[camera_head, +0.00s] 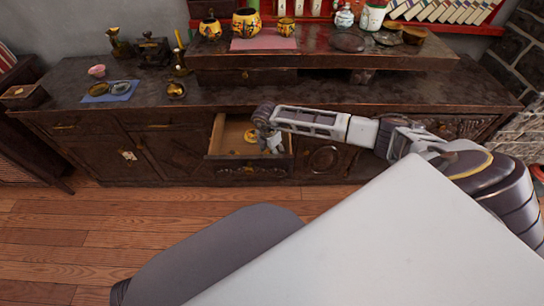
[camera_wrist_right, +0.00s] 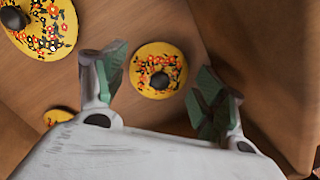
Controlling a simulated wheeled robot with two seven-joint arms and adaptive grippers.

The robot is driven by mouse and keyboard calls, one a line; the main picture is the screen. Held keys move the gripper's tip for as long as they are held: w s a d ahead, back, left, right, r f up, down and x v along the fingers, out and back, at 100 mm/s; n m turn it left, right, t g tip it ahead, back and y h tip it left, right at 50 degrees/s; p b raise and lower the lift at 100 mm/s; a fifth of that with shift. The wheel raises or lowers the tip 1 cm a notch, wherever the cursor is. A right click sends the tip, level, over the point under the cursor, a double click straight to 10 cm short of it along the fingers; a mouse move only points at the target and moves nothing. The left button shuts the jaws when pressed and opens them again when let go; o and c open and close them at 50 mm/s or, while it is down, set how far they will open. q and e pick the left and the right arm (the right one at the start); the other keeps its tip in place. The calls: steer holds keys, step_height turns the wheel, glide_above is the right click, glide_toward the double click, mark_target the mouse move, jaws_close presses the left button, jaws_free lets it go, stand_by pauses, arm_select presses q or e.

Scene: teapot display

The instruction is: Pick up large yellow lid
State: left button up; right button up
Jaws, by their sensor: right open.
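Three yellow lids with flower patterns lie in an open drawer in the right wrist view. The largest-looking lid (camera_wrist_right: 40,28), with a dark knob, is at the top left, cut off by the frame edge. A mid-sized lid (camera_wrist_right: 157,70) shows between the fingertips. A small lid (camera_wrist_right: 58,117) is partly hidden behind the left finger. My right gripper (camera_wrist_right: 160,82) is open and empty above the drawer bottom. In the head view my right gripper (camera_head: 270,142) reaches into the drawer beside a yellow lid (camera_head: 250,134); I cannot tell which lid. My left gripper is not in view.
The drawer (camera_head: 228,136) has wooden side walls close around the gripper. The cabinet top (camera_head: 150,92) overhangs behind it. Yellow pots (camera_head: 246,22) stand on the raised shelf (camera_head: 330,58). A blue cloth (camera_head: 110,91) with small dishes lies at the left. The floor in front is clear.

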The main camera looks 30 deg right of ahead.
steer(key=shift+f, duration=0.15)
stand_by(0.3)
steer(key=c, duration=1.3)
steer(key=shift+s, duration=0.15)
steer(key=shift+c, duration=0.4)
